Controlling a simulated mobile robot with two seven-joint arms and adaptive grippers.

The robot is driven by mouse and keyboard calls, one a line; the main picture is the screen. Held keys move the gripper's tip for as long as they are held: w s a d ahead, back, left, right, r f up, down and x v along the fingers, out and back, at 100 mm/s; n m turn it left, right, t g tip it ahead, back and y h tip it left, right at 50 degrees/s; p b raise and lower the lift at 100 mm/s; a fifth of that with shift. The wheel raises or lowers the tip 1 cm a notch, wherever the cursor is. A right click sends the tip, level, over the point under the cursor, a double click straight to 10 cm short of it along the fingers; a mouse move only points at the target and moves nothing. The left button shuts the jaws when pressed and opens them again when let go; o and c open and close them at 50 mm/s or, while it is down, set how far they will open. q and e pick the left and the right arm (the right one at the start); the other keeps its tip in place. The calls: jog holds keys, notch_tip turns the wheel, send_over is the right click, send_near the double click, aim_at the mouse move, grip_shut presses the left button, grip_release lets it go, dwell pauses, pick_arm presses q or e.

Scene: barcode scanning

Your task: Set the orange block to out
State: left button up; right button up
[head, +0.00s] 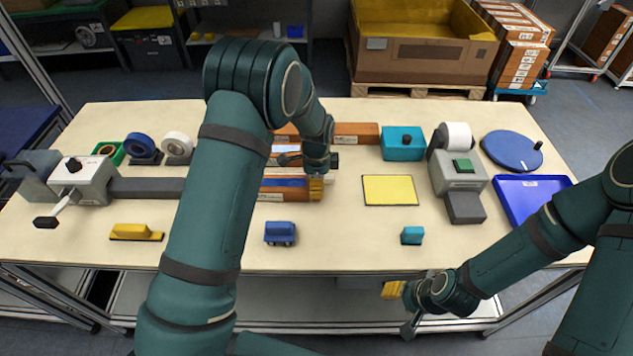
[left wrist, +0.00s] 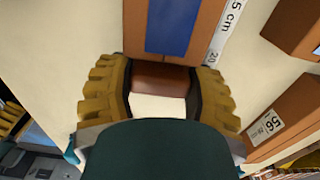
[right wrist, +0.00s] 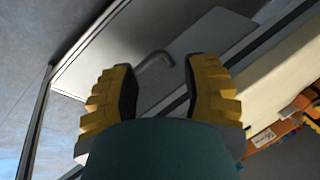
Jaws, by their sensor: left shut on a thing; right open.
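An orange-brown block (head: 285,196) with a blue strip on top lies near the table's middle, partly hidden behind my left arm. It also shows in the left wrist view (left wrist: 203,50), with a white scale label along one edge. My left gripper (head: 316,188) is at its right end. In the left wrist view my left gripper (left wrist: 160,90) is shut on a reddish-brown end piece at the block's near end. I cannot tell whether that piece is separate from the block. My right gripper (right wrist: 160,85) is open and empty, low beyond the table's front edge.
Another orange-brown bar (head: 355,132) lies behind. A yellow mat (head: 390,190) is to the right, with a teal box (head: 403,143) behind it. A blue tray (head: 532,200) is far right.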

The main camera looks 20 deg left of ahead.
pick_arm(q)
jog(key=shift+w+d, duration=0.2)
jog(key=shift+d, duration=0.45)
jog(key=shift+w+d, duration=0.2)
jog(key=shift+d, duration=0.45)
jog(key=o, duration=1.3)
jog(key=shift+d, duration=0.1)
notch_tip(320, 180, up, 12)
jog(key=shift+r, duration=0.1)
